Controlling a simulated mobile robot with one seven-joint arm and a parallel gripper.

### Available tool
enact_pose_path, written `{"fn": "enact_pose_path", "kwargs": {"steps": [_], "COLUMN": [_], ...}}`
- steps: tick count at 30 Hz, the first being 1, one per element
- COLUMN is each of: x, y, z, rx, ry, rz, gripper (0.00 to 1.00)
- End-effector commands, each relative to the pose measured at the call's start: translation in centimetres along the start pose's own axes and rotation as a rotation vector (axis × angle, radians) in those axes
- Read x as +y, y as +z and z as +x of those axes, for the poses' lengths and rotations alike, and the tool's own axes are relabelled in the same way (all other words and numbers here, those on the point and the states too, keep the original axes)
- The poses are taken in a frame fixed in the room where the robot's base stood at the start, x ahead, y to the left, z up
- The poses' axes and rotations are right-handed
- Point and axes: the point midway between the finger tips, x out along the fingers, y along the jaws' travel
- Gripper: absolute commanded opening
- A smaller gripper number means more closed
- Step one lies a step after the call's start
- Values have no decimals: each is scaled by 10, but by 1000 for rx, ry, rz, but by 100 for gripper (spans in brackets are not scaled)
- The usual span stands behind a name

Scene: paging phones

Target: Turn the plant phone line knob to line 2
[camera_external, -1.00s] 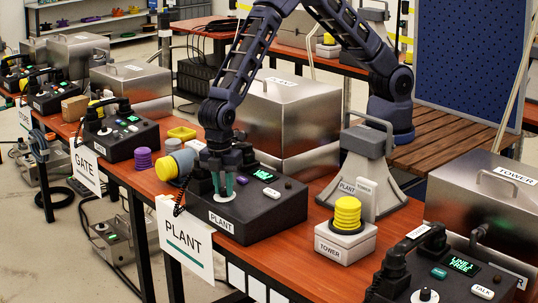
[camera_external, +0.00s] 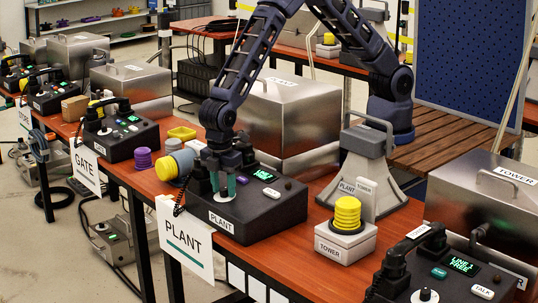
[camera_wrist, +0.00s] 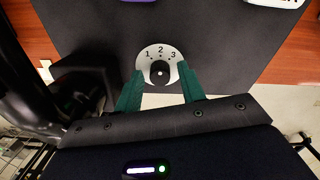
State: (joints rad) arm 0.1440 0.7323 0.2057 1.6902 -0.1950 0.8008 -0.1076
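The plant phone (camera_external: 255,215) is a dark box with a PLANT label on the red-brown table. Its line knob (camera_wrist: 160,73) is small and black, on a white dial (camera_wrist: 147,63) marked 1, 2, 3. I cannot tell where the knob points. My gripper (camera_external: 223,186) points down over the dial. In the wrist view its green fingertips (camera_wrist: 159,78) stand apart on either side of the knob, with gaps to it. A lit green display (camera_external: 265,175) on the phone is too small to read.
A yellow-topped TOWER unit (camera_external: 346,232) stands right of the phone. A grey cylinder with a yellow end (camera_external: 172,168) lies to its left. A metal box (camera_external: 292,110) stands behind. A PLANT sign (camera_external: 186,240) hangs at the front edge.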

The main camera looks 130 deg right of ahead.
Motion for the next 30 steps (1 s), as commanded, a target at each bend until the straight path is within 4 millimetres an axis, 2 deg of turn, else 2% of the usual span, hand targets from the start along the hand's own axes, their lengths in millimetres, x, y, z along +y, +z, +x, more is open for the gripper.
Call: {"fn": "enact_pose_path", "kwargs": {"steps": [8,13,24,30], "x": [0,0,0,0], "y": [0,0,0,0], "z": [0,-9,-72,-98], "rx": [-1,1,2,1], "ry": [0,0,1,0], "rz": [0,0,0,0], "gripper": [44,44,44,44]}}
